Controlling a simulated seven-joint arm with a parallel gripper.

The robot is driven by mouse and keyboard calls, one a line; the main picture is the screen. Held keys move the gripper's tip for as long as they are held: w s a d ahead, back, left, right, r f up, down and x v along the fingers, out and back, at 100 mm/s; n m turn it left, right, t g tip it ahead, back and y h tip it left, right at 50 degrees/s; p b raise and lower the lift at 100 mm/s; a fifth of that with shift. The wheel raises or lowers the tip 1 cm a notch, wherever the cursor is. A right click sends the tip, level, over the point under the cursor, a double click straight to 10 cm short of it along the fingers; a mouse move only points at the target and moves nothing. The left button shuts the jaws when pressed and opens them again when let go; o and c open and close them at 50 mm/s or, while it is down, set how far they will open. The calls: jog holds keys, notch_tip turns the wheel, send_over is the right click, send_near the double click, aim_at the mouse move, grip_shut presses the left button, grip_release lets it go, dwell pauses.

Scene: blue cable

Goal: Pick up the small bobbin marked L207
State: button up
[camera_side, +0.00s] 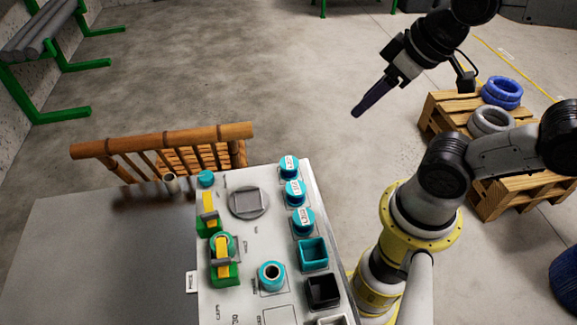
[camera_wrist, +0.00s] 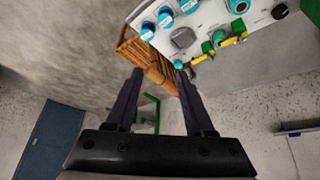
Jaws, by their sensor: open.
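Three small teal bobbins with white labels stand in a row along the right part of the white board: the far one (camera_side: 289,165), the middle one (camera_side: 295,192) and the near one (camera_side: 303,222). Their lettering is too small to read surely, so I cannot tell which is L207. Bobbins of this row also show at the top of the wrist view, such as one at the row's end (camera_wrist: 147,31). My gripper (camera_side: 356,113) is open and empty, raised in the air to the right of and beyond the board. Its two dark fingers (camera_wrist: 158,69) stand apart in the wrist view.
The white board (camera_side: 240,268) also carries a teal square box (camera_side: 313,253), a black box (camera_side: 322,291), a round teal part (camera_side: 271,275), a grey disc (camera_side: 249,203) and green-yellow clamps (camera_side: 222,262). A wooden rail (camera_side: 160,142) stands behind. A pallet (camera_side: 500,195) with rings stands right.

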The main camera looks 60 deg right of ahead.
jog(key=o, duration=0.5)
jog(key=shift+o, duration=0.2)
